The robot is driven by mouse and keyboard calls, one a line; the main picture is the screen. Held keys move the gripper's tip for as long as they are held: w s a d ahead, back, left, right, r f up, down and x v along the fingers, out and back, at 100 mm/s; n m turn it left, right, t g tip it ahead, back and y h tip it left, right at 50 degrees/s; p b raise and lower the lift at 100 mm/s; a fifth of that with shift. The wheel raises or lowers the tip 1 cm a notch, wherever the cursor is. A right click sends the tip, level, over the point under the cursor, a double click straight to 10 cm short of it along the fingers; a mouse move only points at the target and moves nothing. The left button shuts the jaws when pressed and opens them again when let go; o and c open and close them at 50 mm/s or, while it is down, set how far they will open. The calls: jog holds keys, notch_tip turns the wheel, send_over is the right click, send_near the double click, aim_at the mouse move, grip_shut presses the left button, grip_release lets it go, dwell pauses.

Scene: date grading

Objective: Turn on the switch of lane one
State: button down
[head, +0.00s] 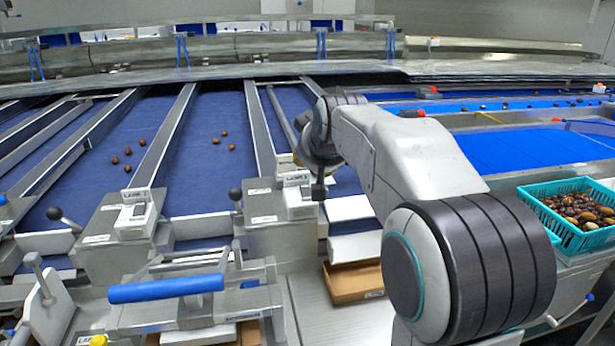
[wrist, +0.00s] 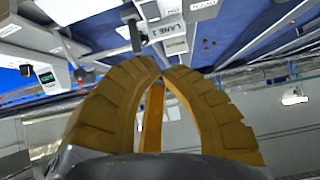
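Just beyond the tips is a pale switch box with a "LANE 1" label (wrist: 165,27). A dark stub (wrist: 135,36) stands beside the label; I cannot tell whether it is the switch. In the head view, a small white labelled box (head: 298,203) sits on a metal housing below the end of my arm, its text too small to read surely. My gripper is mostly hidden there behind my wrist. The switch's position cannot be read.
A similar box (head: 136,222) stands on the housing to the left. Ball-knobbed levers (head: 235,194) stick out beside the housings. Several dates (head: 222,141) lie on the blue lanes. A teal crate of dates (head: 528,203) stands at right; a blue-handled bar (head: 168,290) is in front.

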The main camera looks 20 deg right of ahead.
jog(key=w+b, duration=0.1)
jog(key=b, duration=0.2)
jog(key=shift+t, duration=0.4)
jog(key=shift+r, duration=0.2)
jog(key=p, duration=0.5)
send_over(301, 181)
jog(key=s, duration=0.4)
jog(key=f, duration=0.3)
jog(key=a+f, duration=0.1)
jog(key=f, duration=0.1)
jog(key=shift+w+f, duration=0.15)
jog(key=shift+f, duration=0.2)
jog(key=shift+w+d+f+p, duration=0.15)
jog(key=shift+f+p, duration=0.3)
jog(key=shift+f, duration=0.45)
jog(key=shift+w+f, duration=0.15)
jog(key=shift+f, duration=1.05)
